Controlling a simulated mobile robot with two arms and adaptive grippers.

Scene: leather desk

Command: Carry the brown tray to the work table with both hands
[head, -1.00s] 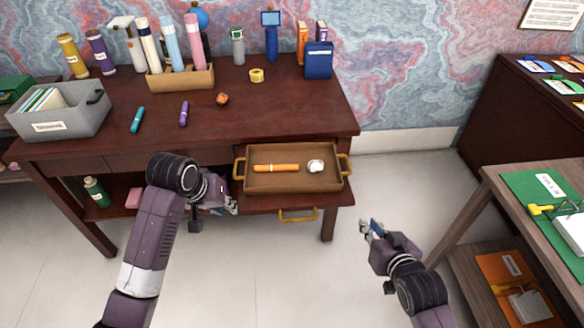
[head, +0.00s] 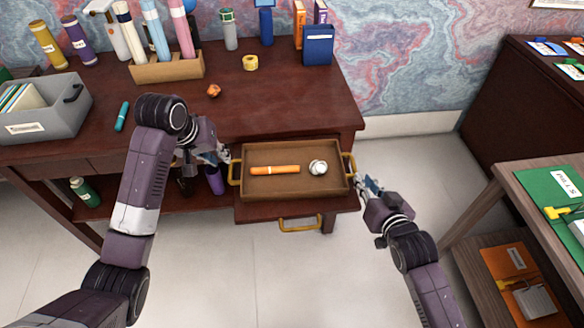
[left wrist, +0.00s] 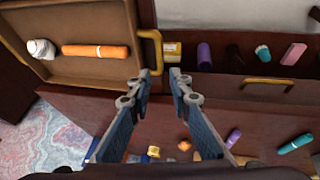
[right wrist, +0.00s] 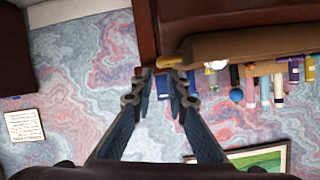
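The brown tray (head: 290,187) rests level over the pulled-out drawer of the dark desk. It holds an orange marker (head: 275,170) and a crumpled-looking white ball (head: 318,167). It has a brass handle at each end. My left gripper (head: 224,156) is open and empty beside the left handle (head: 234,169); in the left wrist view the handle (left wrist: 154,45) is just ahead of the fingertips. My right gripper (head: 367,186) is open near the right handle (head: 351,165); in the right wrist view that handle (right wrist: 169,62) appears at the fingertips. I cannot tell whether either touches.
The dark desk (head: 290,105) carries a grey file box (head: 45,110), a holder with rolled tubes (head: 168,70) and a blue box (head: 318,45). A grey-brown table (head: 512,205) with a green folder stands at the right. Open floor (head: 270,275) lies in front.

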